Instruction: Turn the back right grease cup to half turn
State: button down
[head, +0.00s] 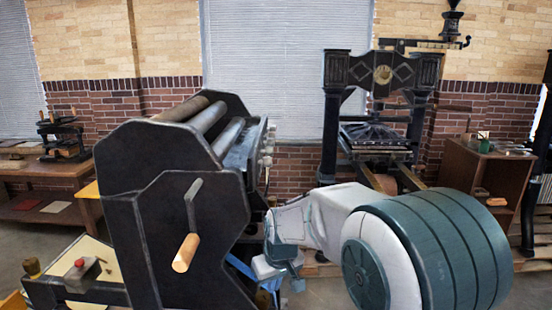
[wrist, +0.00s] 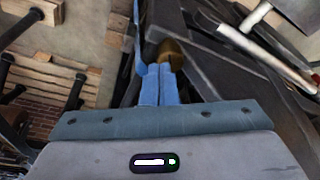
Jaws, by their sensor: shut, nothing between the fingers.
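A brass grease cup (wrist: 173,52) shows in the wrist view, just beyond the tips of my gripper (wrist: 158,70) and slightly to their right. The blue fingers are shut together, with nothing between them. They partly cover the cup, and I cannot tell whether they touch it. In the head view my gripper (head: 272,284) is low beside the right side of the black press, partly hidden. Another brass cup (head: 32,267) stands at the left end of the press bed. The turn position of the cup in the wrist view cannot be read.
The black roller press (head: 150,170) has a crank with a wooden handle (head: 185,252) sticking out towards me. A tall black hand press (head: 380,130) stands behind to the right. A wooden cabinet (head: 490,175) is at the right, and a low table (head: 45,205) at the left.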

aim_at(263, 302)
jog(key=b+x, duration=0.2)
jog(key=x, duration=0.1)
jog(key=s+b+x, duration=0.1)
jog(key=x, duration=0.1)
jog(key=shift+d+f+b, duration=0.25)
jog(key=shift+d+b, duration=0.05)
jog(key=shift+w+a, duration=0.1)
jog(key=shift+a, duration=0.05)
jog(key=shift+a, duration=0.15)
dwell(0.6)
jog(key=shift+s+a+b, duration=0.4)
jog(key=shift+s+a, duration=0.05)
jog(key=shift+a, duration=0.25)
jog(key=shift+s+a+r, duration=0.1)
jog(key=shift+a, duration=0.2)
jog(key=shift+s, duration=0.1)
